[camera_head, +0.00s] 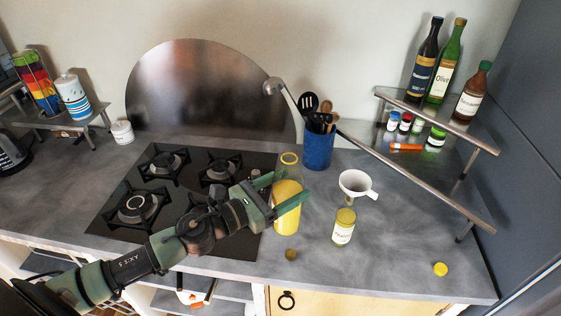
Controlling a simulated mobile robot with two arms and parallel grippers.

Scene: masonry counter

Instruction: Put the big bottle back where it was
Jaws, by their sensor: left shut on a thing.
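The big bottle (287,220) is clear, with yellow contents and an open yellowish rim, and is upright at the right edge of the hob. My left gripper (282,191) is shut on it around its upper body, hiding part of it. I cannot tell whether its base touches the counter. A smaller jar (343,232) with yellow contents and a pale label stands to its right. A white funnel (355,184) is just behind and above that jar. A cork-like brown stopper (291,255) lies in front of the big bottle. My right gripper is not in view.
The black hob (225,245) is at left. A blue utensil pot (318,151) stands behind the bottle. A glass corner shelf (463,127) with bottles and small jars is at right. A yellow cap (440,269) lies near the front edge. The right-hand counter is mostly clear.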

